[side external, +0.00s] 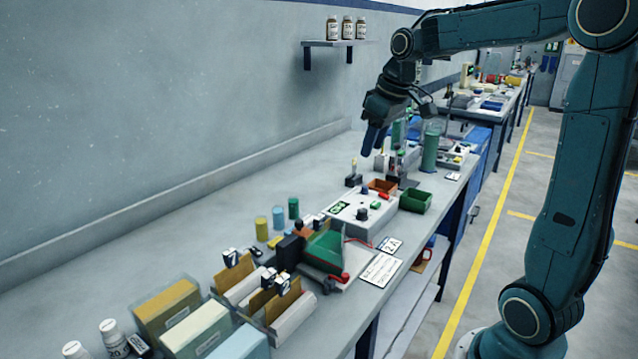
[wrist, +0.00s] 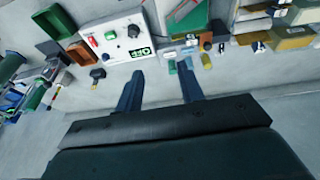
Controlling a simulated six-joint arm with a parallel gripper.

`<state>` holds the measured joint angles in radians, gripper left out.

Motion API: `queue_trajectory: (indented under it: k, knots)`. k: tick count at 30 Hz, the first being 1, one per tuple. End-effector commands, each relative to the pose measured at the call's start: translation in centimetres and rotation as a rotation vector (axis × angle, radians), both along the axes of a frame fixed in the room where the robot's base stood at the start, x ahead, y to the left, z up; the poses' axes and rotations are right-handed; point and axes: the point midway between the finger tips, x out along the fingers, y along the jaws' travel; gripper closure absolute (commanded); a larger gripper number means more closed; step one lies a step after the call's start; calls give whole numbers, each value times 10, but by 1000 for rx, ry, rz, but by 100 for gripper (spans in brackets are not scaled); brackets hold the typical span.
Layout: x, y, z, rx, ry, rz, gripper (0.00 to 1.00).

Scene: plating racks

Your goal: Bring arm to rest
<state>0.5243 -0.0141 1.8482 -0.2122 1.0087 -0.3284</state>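My gripper (side external: 375,139) hangs in the air above the bench, pointing down, below my raised dark green arm. In the wrist view my gripper (wrist: 160,88) shows two dark blue fingers spread apart with nothing held between them. The fingers are apart from everything on the bench. In the side external view the fingertips overlap in the picture with small items at the back, so their exact height is hard to tell.
A white control box (side external: 348,214) sits mid-bench beside a green bin (side external: 415,201) and an orange-brown bin (side external: 382,186). A green cylinder (side external: 430,152) stands behind. Racks with plates (side external: 282,305) fill the front. A wall shelf (side external: 331,43) holds bottles. The bench (side external: 150,238) is bare along the wall.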

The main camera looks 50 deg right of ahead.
Motion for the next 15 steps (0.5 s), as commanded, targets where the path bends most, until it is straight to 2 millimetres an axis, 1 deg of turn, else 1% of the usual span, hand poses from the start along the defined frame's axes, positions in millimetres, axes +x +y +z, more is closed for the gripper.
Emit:
queue_trajectory:
  k: [1, 6, 12, 15]
  knots:
    - [-7, 16, 4, -4, -11, 6, 62]
    - [-33, 58, 8, -4, -41, 7, 62]
    - [-69, 99, 6, 0, -79, 9, 62]
    - [-88, 117, 2, 4, -98, 9, 62]
